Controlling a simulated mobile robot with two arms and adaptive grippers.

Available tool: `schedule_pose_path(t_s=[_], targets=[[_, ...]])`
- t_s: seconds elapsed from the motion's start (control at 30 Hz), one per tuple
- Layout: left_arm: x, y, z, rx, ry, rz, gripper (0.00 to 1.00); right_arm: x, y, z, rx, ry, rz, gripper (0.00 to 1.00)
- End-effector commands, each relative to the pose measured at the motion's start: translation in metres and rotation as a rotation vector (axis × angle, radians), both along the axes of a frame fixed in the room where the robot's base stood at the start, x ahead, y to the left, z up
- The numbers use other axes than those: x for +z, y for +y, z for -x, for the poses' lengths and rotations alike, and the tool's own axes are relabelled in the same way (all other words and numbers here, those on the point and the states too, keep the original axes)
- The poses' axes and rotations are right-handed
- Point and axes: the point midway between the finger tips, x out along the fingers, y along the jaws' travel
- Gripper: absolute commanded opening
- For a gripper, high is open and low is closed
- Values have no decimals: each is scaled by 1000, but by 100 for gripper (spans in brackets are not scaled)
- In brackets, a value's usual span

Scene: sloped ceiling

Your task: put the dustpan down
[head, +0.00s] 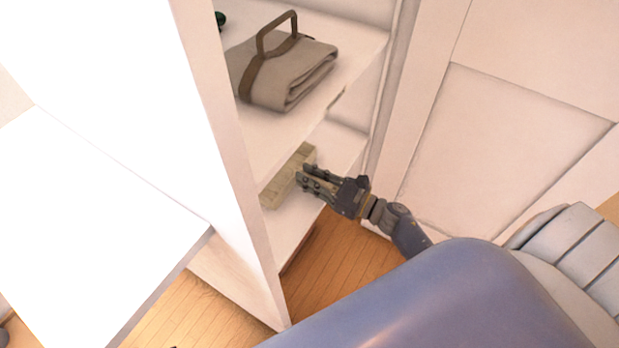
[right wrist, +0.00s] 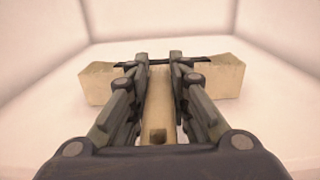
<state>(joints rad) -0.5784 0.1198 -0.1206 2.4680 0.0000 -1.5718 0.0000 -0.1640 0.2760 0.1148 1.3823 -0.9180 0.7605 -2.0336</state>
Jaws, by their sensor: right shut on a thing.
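The dustpan (head: 277,190) is a pale tan, wide piece inside the lower compartment of the white shelf unit. In the right wrist view the dustpan (right wrist: 98,84) spreads out on both sides of the fingers, with its handle running back between them and a dark strip along its far edge. My right gripper (head: 301,177) reaches in from the right and is shut on the dustpan's handle; it also shows in the right wrist view (right wrist: 161,75). The dustpan is at or just above the lower shelf board (head: 290,232); I cannot tell whether it touches. My left gripper is out of view.
A folded beige cloth bundle (head: 318,78) with a brown strap and handle lies on the shelf above. The unit's white side panel (head: 215,100) stands left of my gripper. A panelled white door (head: 500,140) is at right. Wooden floor (head: 345,252) shows below.

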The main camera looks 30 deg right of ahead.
Motion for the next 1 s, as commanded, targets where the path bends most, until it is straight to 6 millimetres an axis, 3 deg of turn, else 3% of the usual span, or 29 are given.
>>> schedule_pose_path(t_s=[0.27,0.3,0.37,0.8,1.0], targets=[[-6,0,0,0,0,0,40,-4,0,0,0,-2,0,0],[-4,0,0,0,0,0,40,-3,0,0,0,-1,1,25],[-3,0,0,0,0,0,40,-3,0,0,0,0,0,38],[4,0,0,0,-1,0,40,4,0,0,0,0,0,38],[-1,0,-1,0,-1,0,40,-1,-19,33,-1,4,1,38]])
